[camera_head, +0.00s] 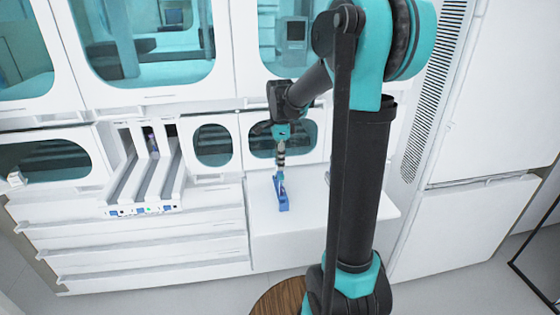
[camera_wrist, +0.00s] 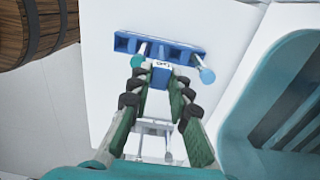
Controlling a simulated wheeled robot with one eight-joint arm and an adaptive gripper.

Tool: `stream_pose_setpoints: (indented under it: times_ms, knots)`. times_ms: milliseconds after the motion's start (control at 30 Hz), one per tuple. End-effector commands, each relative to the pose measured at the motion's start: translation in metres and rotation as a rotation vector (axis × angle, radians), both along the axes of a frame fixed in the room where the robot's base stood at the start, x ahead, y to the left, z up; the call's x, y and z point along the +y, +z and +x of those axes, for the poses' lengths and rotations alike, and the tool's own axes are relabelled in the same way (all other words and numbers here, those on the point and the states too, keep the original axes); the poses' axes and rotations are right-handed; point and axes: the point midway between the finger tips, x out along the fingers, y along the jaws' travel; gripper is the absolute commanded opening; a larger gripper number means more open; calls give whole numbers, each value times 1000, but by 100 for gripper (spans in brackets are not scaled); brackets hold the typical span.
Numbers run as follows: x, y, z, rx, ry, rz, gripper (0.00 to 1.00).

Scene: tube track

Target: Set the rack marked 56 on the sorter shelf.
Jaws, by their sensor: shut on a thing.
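A blue rack (camera_head: 282,199) is at my gripper (camera_head: 280,172), over the white shelf (camera_head: 315,222) in the middle of the head view. I cannot tell whether it touches the shelf. In the wrist view, the rack (camera_wrist: 175,53) lies across the fingertips, and my gripper (camera_wrist: 161,78) is shut on its labelled middle part. The label is too small to read surely.
A white sloped unit with several channels (camera_head: 147,180) stands left of the shelf, with small blue marks along its front. A small blue thing (camera_head: 327,178) shows partly behind my arm. A wooden barrel (camera_wrist: 38,28) is at the upper left of the wrist view.

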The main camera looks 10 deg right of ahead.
Motion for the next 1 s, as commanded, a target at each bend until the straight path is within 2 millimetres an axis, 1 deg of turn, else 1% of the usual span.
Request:
stream_pose_setpoints:
  times_ms: [333,367,533,1000]
  knots:
    - [0,-3,0,0,0,0,0]
    - [0,-3,0,0,0,0,22]
    - [0,-3,0,0,0,0,42]
    - [0,-3,0,0,0,0,42]
